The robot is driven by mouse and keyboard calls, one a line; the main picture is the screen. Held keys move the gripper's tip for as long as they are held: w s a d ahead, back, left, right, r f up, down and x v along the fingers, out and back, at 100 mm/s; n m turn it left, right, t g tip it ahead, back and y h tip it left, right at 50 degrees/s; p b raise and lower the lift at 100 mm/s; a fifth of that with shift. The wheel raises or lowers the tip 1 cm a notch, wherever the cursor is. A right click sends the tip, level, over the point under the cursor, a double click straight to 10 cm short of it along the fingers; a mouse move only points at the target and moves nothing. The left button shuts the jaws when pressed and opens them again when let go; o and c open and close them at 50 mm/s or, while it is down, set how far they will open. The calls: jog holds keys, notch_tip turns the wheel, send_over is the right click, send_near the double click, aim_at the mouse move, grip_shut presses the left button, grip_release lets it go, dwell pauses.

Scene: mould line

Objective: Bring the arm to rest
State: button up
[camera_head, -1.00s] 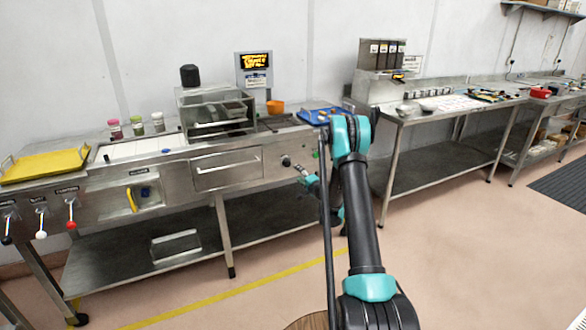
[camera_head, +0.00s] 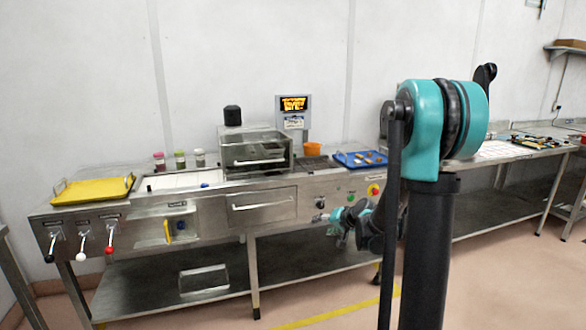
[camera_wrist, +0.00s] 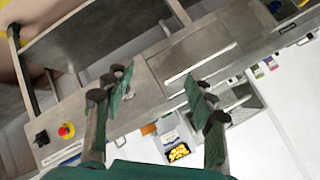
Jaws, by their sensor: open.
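My gripper (camera_wrist: 158,92) is open and empty in the wrist view, its two green fingers spread apart with the steel mould line behind them. In the head view my gripper (camera_head: 338,228) shows small, in front of the line's front panel, left of my raised arm. The steel mould line (camera_head: 228,204) stands along the wall. It appears tilted and turned over in the wrist view. I cannot tell from the head view how far the fingers are from the panel. My upper arm hides part of the line's right end.
A yellow tray (camera_head: 93,190) and a blue tray (camera_head: 361,159) lie on the line. A steel hood (camera_head: 254,152), an orange cup (camera_head: 313,149) and a lit screen (camera_head: 293,104) stand there too. Levers (camera_head: 83,245) stick out at the left front. Floor in front is clear.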

jog(key=s+d+f+n+g+h, duration=0.1)
jog(key=s+d+f+h, duration=0.1)
jog(key=s, duration=0.8)
jog(key=s+d+f+n+g+h, duration=0.1)
jog(key=s+d+f+g, duration=0.1)
jog(key=s, duration=0.9)
jog(key=s+d+f+n+g+h, duration=0.1)
jog(key=s+d+h, duration=0.1)
jog(key=s, duration=0.9)
jog(key=shift+d+f+g+h, duration=0.3)
jog(key=shift+d+f, duration=0.1)
jog(key=shift+d, duration=0.35)
jog(key=shift+s+d, duration=0.15)
jog(key=shift+s, duration=0.15)
jog(key=shift+c, duration=0.5)
